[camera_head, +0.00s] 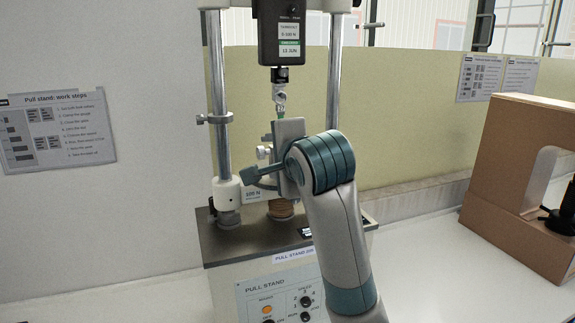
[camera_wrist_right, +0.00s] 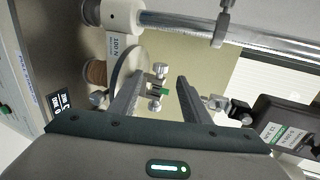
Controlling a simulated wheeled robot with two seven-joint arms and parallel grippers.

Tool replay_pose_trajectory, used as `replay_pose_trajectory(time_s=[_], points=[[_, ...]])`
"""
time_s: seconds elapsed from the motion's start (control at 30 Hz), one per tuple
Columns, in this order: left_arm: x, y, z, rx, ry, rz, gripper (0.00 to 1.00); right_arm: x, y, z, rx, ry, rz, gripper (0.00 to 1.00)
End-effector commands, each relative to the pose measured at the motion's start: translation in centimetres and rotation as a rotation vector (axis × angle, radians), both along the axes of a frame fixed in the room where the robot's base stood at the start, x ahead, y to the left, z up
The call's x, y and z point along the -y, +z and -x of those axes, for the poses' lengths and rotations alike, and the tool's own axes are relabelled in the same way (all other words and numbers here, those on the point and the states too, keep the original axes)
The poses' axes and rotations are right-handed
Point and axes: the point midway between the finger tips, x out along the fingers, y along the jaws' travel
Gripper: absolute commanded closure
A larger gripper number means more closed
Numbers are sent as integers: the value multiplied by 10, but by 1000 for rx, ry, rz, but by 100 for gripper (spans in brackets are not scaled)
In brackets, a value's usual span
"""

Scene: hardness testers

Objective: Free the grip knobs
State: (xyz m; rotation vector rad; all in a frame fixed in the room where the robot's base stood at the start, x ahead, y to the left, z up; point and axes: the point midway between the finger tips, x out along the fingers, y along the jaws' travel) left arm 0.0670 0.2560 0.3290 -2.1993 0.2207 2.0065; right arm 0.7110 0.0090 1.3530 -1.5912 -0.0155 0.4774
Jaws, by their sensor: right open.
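The pull stand (camera_head: 246,258) has two upright columns and a dark force gauge (camera_head: 289,32) hanging between them. A small silver knob (camera_head: 263,152) shows just left of my right gripper (camera_head: 284,150). In the right wrist view, two silver knobs, one (camera_wrist_right: 159,70) and another (camera_wrist_right: 154,105), sit by a small green piece (camera_wrist_right: 165,92). They lie in the gap between the spread fingers of my right gripper (camera_wrist_right: 160,77), apparently beyond them; I see no clear contact. My right arm hides much of the grip in the head view. My left gripper is out of view.
A chrome column (camera_head: 218,90) carries a collar beside my gripper. A white block marked 100 N (camera_wrist_right: 121,35) and a brown coil (camera_wrist_right: 95,72) are close by. A brown box-like frame (camera_head: 513,190) stands at the right. The white bench between is clear.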

Motion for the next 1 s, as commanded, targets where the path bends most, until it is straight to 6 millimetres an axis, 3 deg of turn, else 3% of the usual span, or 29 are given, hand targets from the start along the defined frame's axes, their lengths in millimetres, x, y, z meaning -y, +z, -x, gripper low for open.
replay_pose_trajectory(time_s=[0.4, 0.6, 1.0], points=[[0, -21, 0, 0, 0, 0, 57, 23, 23, 72, 2, 1, -3, 57], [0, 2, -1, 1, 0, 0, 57, 28, 30, 86, -1, 1, 0, 57], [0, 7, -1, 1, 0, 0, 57, 31, 29, 95, -2, 0, 1, 57]])
